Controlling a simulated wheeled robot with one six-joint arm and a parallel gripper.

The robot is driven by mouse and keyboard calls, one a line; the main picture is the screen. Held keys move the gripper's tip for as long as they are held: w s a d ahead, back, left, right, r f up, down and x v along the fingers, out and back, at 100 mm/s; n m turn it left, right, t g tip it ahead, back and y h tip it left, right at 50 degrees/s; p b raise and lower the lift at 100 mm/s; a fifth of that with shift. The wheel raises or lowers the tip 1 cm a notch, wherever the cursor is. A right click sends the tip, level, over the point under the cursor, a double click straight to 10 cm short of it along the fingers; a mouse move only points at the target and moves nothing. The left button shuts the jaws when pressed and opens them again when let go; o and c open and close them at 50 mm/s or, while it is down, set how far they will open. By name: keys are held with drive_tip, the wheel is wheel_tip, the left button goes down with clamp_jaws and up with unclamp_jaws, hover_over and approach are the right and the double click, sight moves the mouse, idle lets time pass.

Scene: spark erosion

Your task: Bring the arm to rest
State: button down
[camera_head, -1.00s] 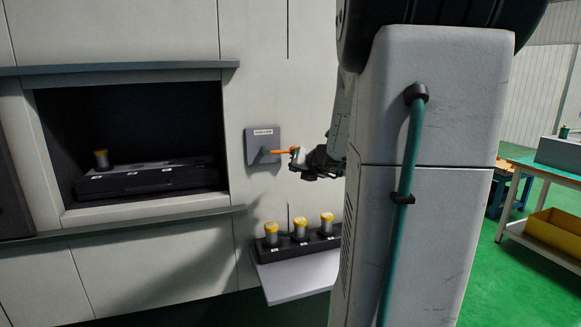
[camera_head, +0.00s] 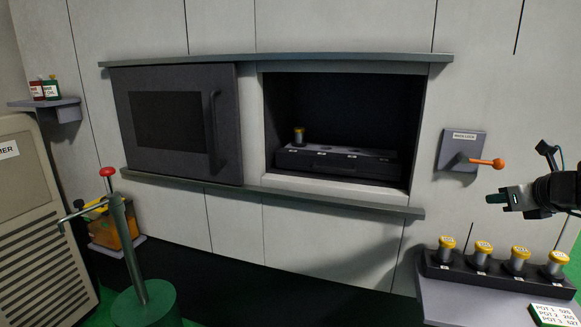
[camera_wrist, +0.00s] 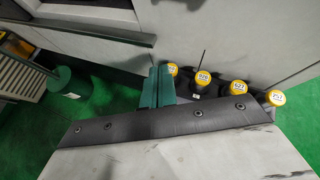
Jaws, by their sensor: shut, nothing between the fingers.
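My gripper (camera_head: 494,198) is at the right of the head view, below and apart from the orange knob of the wall lever (camera_head: 487,162). The arm reaches in from the right edge, and most of it is out of view. In the wrist view, the green fingers of my gripper (camera_wrist: 158,76) are together with nothing between them. Beyond them stand yellow-capped pots (camera_wrist: 204,79). The lever's handle points right from its grey plate.
Below the arm, a black rack (camera_head: 470,272) on a shelf holds several yellow-capped pots. An open recess (camera_head: 340,105) contains another black rack with one pot (camera_head: 298,135). A dark sliding door (camera_head: 175,120) is left of it. A green post (camera_head: 130,250) stands lower left.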

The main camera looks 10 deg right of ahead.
drive_tip(key=s+a+f+n+g+y, duration=0.2)
drive_tip(key=a+n+g+y, duration=0.1)
drive_tip(key=a+n, duration=0.7)
drive_tip(key=s+a+f+n+g+y, duration=0.2)
drive_tip(key=a+n+g, duration=0.1)
drive_tip(key=a+n, duration=0.65)
drive_tip(key=s+a+n+g+h, duration=0.3)
drive_tip(key=s+a+n, duration=0.8)
drive_tip(key=n, duration=0.6)
drive_tip(key=shift+s+a+g, duration=0.25)
drive_tip(key=shift+a+g, duration=0.25)
drive_tip(key=shift+g, duration=0.1)
